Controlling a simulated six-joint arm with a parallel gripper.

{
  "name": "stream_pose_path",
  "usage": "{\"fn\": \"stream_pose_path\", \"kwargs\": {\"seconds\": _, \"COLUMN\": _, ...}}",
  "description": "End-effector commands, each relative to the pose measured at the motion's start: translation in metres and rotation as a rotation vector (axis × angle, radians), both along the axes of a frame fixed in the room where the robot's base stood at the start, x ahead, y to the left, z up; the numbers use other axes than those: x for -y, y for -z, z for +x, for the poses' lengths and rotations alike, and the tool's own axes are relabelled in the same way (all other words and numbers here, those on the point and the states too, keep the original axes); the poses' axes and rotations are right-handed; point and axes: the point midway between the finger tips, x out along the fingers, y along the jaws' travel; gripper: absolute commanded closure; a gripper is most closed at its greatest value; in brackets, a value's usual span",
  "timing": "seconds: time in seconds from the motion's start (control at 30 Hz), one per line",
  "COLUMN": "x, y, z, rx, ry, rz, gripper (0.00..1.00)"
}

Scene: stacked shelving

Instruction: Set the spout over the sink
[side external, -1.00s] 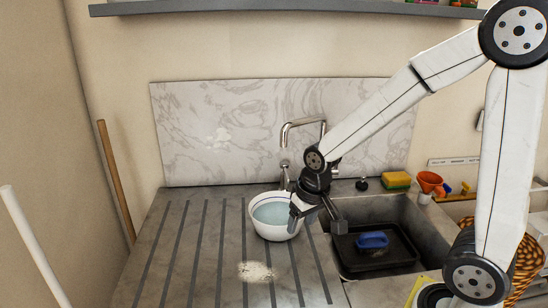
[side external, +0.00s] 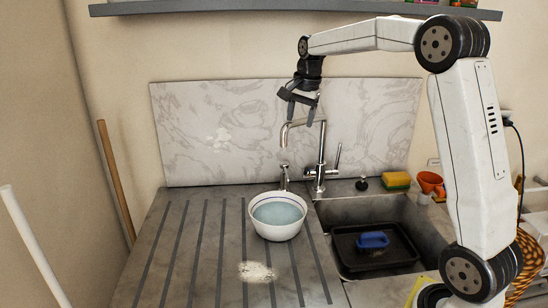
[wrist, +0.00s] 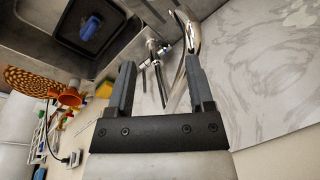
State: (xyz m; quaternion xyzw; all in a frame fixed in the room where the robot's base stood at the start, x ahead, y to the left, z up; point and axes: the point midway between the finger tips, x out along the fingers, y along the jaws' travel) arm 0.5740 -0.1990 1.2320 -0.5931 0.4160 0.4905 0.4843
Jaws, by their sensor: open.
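The chrome tap's spout (side external: 303,122) arches to the left from its upright post, and its tip hangs over the bowl and drainboard side, left of the sink (side external: 420,222). A white bowl (side external: 267,228) of bluish water stands on the drainboard under the spout tip, by the sink's left edge. My gripper (side external: 299,119) is open and empty, pointing down close to the top of the spout; I cannot tell whether they touch. In the wrist view the spout (wrist: 192,40) shows just beyond the open fingers (wrist: 157,90).
A dark tray with a blue brush (side external: 372,240) lies in the sink. A yellow-green sponge (side external: 397,180) and an orange cup (side external: 431,183) stand behind it. The marble backsplash (side external: 220,130) is close behind the tap. A grey shelf (side external: 230,10) is above.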

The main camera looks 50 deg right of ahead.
Motion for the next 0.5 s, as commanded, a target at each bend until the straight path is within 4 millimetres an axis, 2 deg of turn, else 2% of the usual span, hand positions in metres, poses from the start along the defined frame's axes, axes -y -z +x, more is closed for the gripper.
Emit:
{"fn": "stream_pose_path", "kwargs": {"seconds": 0.3, "x": 0.039, "y": -0.024, "z": 0.025, "rx": 0.019, "ry": 0.161, "rz": 0.040, "gripper": 0.32}}
{"fn": "stream_pose_path", "kwargs": {"seconds": 0.5, "x": 0.049, "y": -0.030, "z": 0.030, "rx": 0.022, "ry": 0.206, "rz": 0.051, "gripper": 0.32}}
